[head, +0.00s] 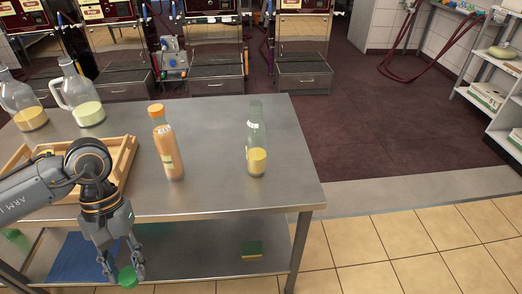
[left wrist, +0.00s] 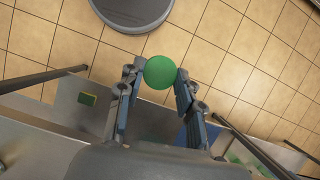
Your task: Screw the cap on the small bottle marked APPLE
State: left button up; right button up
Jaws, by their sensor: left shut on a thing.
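My left gripper (head: 124,274) is shut on a green cap (head: 127,278), held beyond the table's front edge, below the top's height. The left wrist view shows the round green cap (left wrist: 160,72) between the two fingertips. A clear small bottle (head: 256,150) with some yellow liquid stands upright on the table to the right, its top apparently bare. An orange-filled small bottle (head: 167,150) with an orange cap stands left of it. I cannot read APPLE on either label. My right gripper is not in view.
A wooden crate (head: 127,158) sits on the metal table (head: 220,190) behind my left arm. Two large jugs (head: 82,98) stand at the back left. The lower shelf holds a blue cloth (head: 75,262) and a sponge (head: 251,249). The table around the clear bottle is free.

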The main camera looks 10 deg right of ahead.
aim_at(256, 129)
jog(key=z, duration=1.35)
jog(key=j+z, duration=0.1)
jog(key=j, duration=1.25)
